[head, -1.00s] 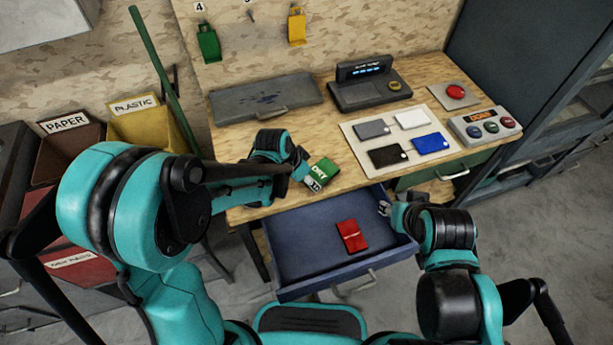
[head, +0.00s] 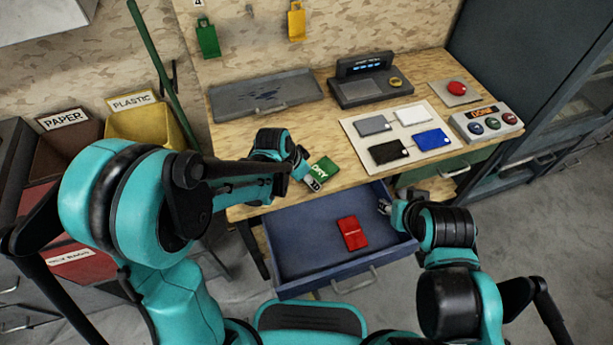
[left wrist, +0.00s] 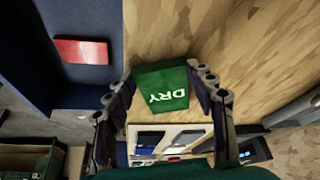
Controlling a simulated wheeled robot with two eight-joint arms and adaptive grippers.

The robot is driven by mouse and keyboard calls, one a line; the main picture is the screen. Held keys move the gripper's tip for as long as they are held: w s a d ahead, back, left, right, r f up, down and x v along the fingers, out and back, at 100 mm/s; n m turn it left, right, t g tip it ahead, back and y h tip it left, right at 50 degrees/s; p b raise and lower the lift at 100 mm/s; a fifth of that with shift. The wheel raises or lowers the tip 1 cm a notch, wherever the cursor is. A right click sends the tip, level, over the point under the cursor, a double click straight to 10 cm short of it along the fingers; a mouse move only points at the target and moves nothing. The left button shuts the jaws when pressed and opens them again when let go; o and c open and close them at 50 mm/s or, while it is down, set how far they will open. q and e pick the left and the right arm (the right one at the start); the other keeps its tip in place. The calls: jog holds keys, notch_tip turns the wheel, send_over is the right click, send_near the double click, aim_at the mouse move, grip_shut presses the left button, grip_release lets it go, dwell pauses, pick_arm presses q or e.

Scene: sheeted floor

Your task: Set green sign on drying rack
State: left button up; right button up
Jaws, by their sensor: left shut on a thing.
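The green sign (head: 323,170), lettered DRY, is held by my left gripper (head: 311,181) just above the bench's front edge, left of the middle. In the left wrist view the green sign (left wrist: 161,88) sits between the two fingers of my left gripper (left wrist: 168,92), which is shut on it. A flat grey tray (head: 300,88) with dark stains and a handle lies at the bench's back left; I cannot tell if it is the drying rack. My right gripper (head: 385,207) is by the open drawer's right edge; its fingers are too small to read.
The open blue drawer (head: 290,262) holds a red block (head: 352,233). A white board (head: 408,133) with several coloured cards, a dark display device (head: 368,85) and a button box (head: 486,124) stand on the bench. Bare wood lies between the grey tray and the board.

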pick_arm(q)
jog(key=shift+f, duration=0.15)
jog(key=o, duration=1.2)
